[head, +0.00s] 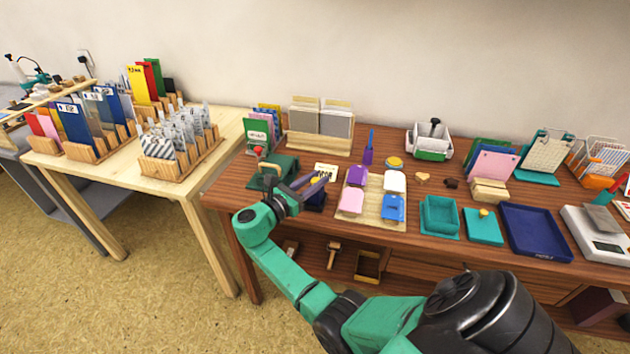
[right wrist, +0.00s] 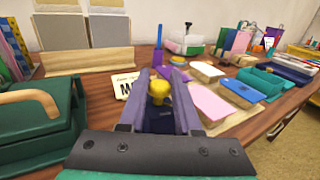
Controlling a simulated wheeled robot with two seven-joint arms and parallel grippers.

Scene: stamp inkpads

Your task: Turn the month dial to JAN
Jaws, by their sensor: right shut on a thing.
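A dark blue block (head: 315,201) with a yellow knob (head: 315,182) on top stands on the wooden table, left of the inkpad tray. This looks like the month dial. In the right wrist view the yellow knob (right wrist: 159,90) sits between the fingers of my right gripper (right wrist: 160,82), which is shut on it. The dark block (right wrist: 161,122) shows below. The right gripper also shows in the head view (head: 313,184). A white card (head: 325,170) stands behind the dial; in the wrist view its large lettering starts with "M", the rest hidden by a finger. My left gripper is out of view.
A green box with a wooden handle (right wrist: 35,110) is close on the left. A wooden tray (head: 371,210) of coloured inkpads is close on the right. A purple upright tool (head: 368,152) and a wooden card rack (head: 320,143) stand behind.

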